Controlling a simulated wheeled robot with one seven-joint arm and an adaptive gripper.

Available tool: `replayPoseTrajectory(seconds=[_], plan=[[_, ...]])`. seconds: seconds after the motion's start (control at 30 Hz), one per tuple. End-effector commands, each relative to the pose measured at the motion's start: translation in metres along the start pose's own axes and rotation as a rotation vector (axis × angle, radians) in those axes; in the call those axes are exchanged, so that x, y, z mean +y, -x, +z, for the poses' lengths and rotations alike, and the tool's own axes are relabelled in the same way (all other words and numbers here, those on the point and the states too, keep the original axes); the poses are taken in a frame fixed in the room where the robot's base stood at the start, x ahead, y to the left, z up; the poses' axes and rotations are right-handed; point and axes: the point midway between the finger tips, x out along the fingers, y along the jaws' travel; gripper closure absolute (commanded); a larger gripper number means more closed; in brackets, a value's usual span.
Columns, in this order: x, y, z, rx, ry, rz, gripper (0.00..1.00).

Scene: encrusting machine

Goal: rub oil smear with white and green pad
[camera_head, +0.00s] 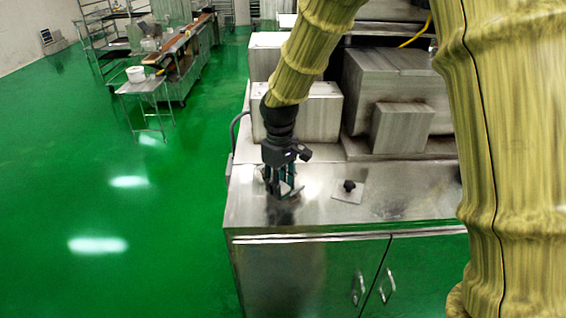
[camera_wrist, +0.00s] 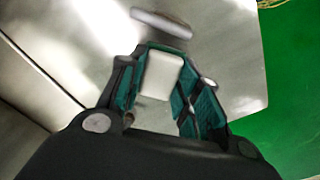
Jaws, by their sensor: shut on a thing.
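My gripper (camera_head: 283,191) points down at the left end of the steel cabinet top (camera_head: 318,215), close to the surface. In the wrist view, its teal-lined fingers (camera_wrist: 165,62) are shut on a white block (camera_wrist: 162,78), which looks like the pad; no green part of it can be told from the fingers. A pale rounded piece (camera_wrist: 160,23) shows just beyond the fingertips, and I cannot tell if it belongs to the pad. A dark patch (camera_head: 283,216) lies right below my gripper, smear or reflection. A fainter greyish smear (camera_head: 392,211) lies further right on the top.
A small plate with a black knob (camera_head: 348,187) sits on the top right of my gripper. Steel machine boxes (camera_head: 310,112) stand behind. The cabinet's left edge is close, with green floor (camera_head: 150,230) beyond. Clear steel lies between the knob plate and the front edge.

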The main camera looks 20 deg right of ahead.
Motion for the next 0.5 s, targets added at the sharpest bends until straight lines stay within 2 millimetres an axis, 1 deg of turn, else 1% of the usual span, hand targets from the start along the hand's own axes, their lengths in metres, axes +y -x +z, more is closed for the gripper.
replayPoseTrajectory(seconds=[0.1,0.13,0.17,0.2,0.23,0.27,0.5], plan=[[-0.004,0.0,0.001,-0.001,0.001,0.0,0.86],[-0.004,0.006,0.001,-0.001,0.001,0.0,0.86],[-0.004,0.006,0.001,-0.001,0.001,-0.001,0.86],[-0.004,0.021,0.0,0.003,0.001,0.001,0.86],[-0.004,0.028,0.0,0.003,0.001,0.001,0.86],[-0.004,0.028,0.001,0.0,0.001,0.0,0.86],[-0.004,0.049,0.0,0.001,0.002,0.0,0.86]])
